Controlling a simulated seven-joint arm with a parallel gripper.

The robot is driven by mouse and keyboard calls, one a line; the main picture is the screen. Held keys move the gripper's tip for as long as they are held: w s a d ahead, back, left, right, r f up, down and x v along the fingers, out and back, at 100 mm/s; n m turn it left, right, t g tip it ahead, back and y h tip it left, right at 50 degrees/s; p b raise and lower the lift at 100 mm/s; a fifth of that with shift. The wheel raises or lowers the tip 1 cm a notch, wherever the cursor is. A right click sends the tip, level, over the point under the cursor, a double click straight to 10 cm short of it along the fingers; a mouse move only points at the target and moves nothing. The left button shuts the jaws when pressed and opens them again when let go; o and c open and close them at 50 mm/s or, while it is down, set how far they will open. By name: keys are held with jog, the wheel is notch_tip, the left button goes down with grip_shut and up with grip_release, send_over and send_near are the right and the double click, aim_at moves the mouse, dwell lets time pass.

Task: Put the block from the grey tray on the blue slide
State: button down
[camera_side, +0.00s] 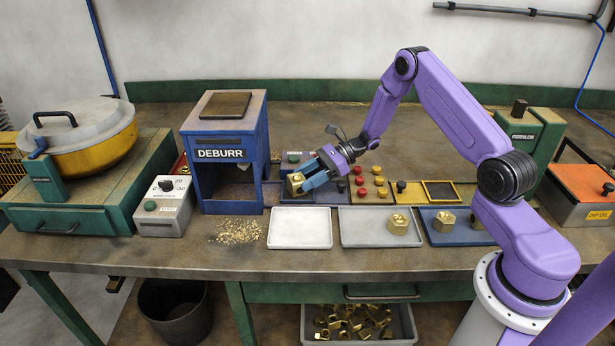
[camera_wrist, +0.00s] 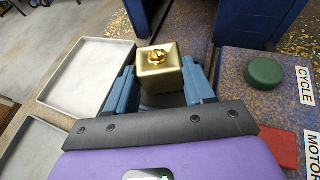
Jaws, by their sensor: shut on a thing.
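My gripper (camera_side: 300,184) is shut on a brass block (camera_side: 295,183) with a round raised top. In the wrist view the block (camera_wrist: 160,66) sits between the two blue fingers (camera_wrist: 160,84). It is held just right of the blue DEBURR machine (camera_side: 223,180). A low blue plate, seemingly the slide (camera_side: 325,195), lies beside the machine's opening, partly hidden by my gripper; I cannot tell whether the block touches it. The right grey tray (camera_side: 365,240) holds one brass block (camera_side: 398,224).
A blue tray (camera_side: 435,238) with brass blocks stands further right. A control box with a green CYCLE button (camera_wrist: 263,71) stands close to my gripper. Red and yellow knobs (camera_side: 362,181) stand behind the trays. Brass chips (camera_side: 238,231) lie before the machine.

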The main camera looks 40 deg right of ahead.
jog(key=shift+c, duration=2)
grip_release()
jog(key=shift+f, duration=0.1)
